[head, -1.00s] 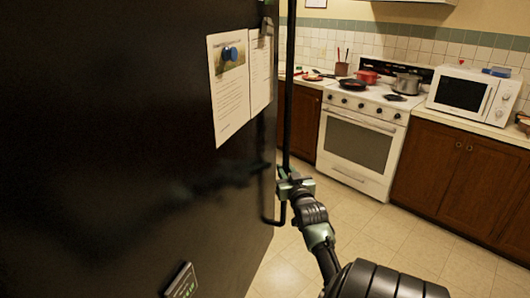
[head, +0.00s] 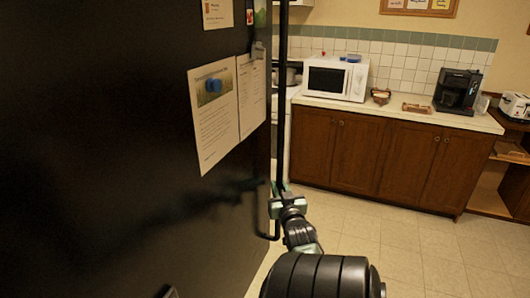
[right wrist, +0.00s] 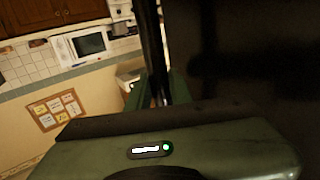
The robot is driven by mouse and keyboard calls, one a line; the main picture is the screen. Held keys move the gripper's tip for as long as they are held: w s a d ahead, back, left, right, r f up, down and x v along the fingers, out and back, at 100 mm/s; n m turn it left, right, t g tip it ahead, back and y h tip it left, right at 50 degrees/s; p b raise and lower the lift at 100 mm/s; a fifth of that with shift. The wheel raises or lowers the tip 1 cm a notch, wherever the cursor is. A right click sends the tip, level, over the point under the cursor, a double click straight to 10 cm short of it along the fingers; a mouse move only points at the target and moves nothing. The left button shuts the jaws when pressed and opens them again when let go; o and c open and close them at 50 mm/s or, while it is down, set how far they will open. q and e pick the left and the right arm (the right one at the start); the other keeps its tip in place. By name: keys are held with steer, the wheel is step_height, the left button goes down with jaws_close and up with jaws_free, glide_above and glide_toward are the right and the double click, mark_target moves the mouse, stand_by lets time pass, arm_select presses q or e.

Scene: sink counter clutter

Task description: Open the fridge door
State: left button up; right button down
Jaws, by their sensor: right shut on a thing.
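The fridge door (head: 130,130) is a large black panel that fills the left half of the head view, with papers pinned on it by a blue magnet. Its long black vertical handle (head: 283,95) runs along its right edge. My right gripper (head: 278,198) is shut on the handle near its lower end. In the right wrist view the handle (right wrist: 152,50) runs down between the fingers of my right gripper (right wrist: 158,95). The fridge's inside is not visible. My left gripper is not in view.
Beyond the door, brown cabinets (head: 372,155) carry a counter with a microwave (head: 336,78) and a black coffee maker (head: 458,90). A toaster (head: 515,105) stands at the far right. Tiled floor (head: 390,245) in front of the cabinets is clear.

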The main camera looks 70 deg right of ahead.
steer(key=shift+s+a+m+g, duration=0.15)
steer(key=shift+s+a+g, duration=0.05)
steer(key=shift+s, duration=0.8)
steer(key=shift+s+a+m+g, duration=0.15)
steer(key=shift+s+g, duration=0.05)
steer(key=shift+s, duration=0.75)
steer(key=c, duration=1.5)
jaws_free()
steer(key=shift+c, duration=0.2)
steer(key=shift+a+f, duration=0.1)
steer(key=b+v, duration=0.1)
steer(key=v, duration=0.6)
steer(key=shift+a, duration=0.25)
steer(key=shift+s+f, duration=0.1)
